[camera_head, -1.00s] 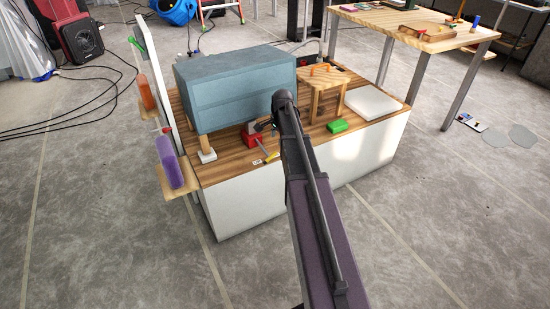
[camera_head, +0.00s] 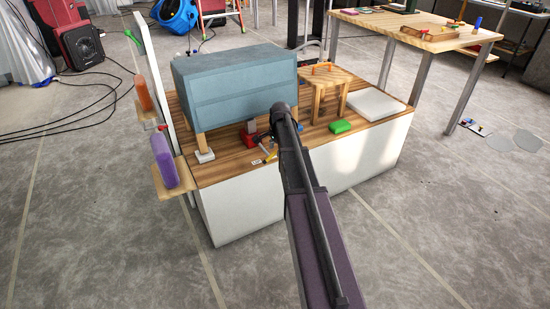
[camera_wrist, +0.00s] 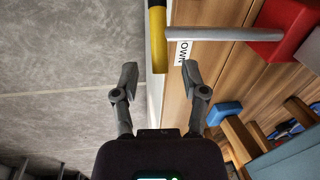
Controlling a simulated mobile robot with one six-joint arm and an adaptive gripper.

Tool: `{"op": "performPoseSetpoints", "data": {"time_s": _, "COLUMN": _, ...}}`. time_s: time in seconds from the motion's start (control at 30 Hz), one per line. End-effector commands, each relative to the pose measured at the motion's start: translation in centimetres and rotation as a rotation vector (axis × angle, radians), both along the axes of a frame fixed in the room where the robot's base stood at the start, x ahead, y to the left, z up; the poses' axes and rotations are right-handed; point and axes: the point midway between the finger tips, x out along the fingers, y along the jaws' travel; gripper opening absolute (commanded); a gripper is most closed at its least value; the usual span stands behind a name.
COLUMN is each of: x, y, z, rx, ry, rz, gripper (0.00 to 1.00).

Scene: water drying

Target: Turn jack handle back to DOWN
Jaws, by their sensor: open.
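The red jack (camera_head: 249,139) stands on the wooden top under the blue-grey cabinet; its red body also shows at the upper right in the wrist view (camera_wrist: 280,32). A grey rod (camera_wrist: 225,34) runs from it to a yellow handle grip (camera_wrist: 158,45). The grip also shows in the head view (camera_head: 271,157). In the head view my arm partly hides this area.
The blue-grey cabinet (camera_head: 235,85) stands above the jack on wooden legs. A blue block (camera_wrist: 226,112) lies near my right finger in the wrist view. A wooden stool (camera_head: 328,85), green block (camera_head: 341,126) and white slab (camera_head: 374,106) are to the right. Floor is open in front.

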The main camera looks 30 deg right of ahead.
Motion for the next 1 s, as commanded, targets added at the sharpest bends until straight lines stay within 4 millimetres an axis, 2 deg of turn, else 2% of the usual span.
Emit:
{"op": "performPoseSetpoints", "data": {"time_s": 0.03, "x": 0.1, "y": 0.0, "z": -0.8, "rx": 0.000, "ry": 0.000, "rz": 0.000, "gripper": 0.57}}
{"op": "performPoseSetpoints", "data": {"time_s": 0.3, "x": 0.3, "y": 0.0, "z": -2.2, "rx": 0.000, "ry": 0.000, "rz": 0.000, "gripper": 0.57}}
{"op": "performPoseSetpoints", "data": {"time_s": 0.8, "x": 0.4, "y": 0.0, "z": -2.4, "rx": 0.000, "ry": 0.000, "rz": -0.001, "gripper": 0.57}}
{"op": "performPoseSetpoints", "data": {"time_s": 0.87, "x": 0.4, "y": 0.0, "z": -2.4, "rx": 0.000, "ry": 0.000, "rz": -0.001, "gripper": 0.42}}
{"op": "performPoseSetpoints", "data": {"time_s": 1.0, "x": 0.4, "y": 0.0, "z": -2.4, "rx": 0.000, "ry": 0.000, "rz": -0.001, "gripper": 0.00}}
